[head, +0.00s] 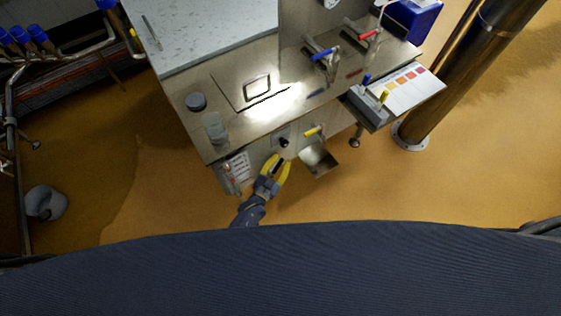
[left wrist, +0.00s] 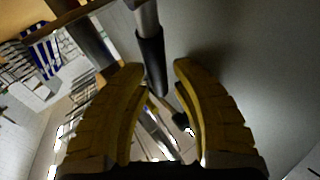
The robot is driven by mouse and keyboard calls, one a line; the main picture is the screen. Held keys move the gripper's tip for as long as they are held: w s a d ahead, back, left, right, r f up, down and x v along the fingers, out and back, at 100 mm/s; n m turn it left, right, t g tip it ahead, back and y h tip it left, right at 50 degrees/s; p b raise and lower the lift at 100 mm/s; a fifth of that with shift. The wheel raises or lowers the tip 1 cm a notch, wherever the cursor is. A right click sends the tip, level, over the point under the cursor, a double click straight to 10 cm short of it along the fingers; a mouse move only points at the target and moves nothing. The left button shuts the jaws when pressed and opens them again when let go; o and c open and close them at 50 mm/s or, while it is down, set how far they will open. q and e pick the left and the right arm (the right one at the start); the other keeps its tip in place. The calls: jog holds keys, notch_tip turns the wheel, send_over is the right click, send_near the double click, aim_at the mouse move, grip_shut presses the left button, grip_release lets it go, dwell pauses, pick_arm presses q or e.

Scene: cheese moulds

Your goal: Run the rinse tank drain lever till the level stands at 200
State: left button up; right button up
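A steel cabinet (head: 262,122) stands in the upper middle of the head view. A short black-gripped lever (head: 284,142), apparently the drain lever, is on its front face. My left gripper (head: 279,164) has yellow fingers and is just below this lever. In the left wrist view the fingers (left wrist: 158,72) are apart, with the black grip (left wrist: 151,62) of a metal rod showing between and beyond their tips; contact cannot be told. The level marking and its reading cannot be made out. My right gripper is not in view.
A yellow-handled lever (head: 314,131) is close right, above a small steel basin (head: 319,161). A white label (head: 238,166) is on the front at left. A glass (head: 215,127) and dark round pot (head: 196,101) stand on top. Blue (head: 325,53) and red (head: 370,34) levers are farther back.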

pick_arm(q)
jog(key=shift+o, duration=0.3)
grip_shut()
dwell(0.3)
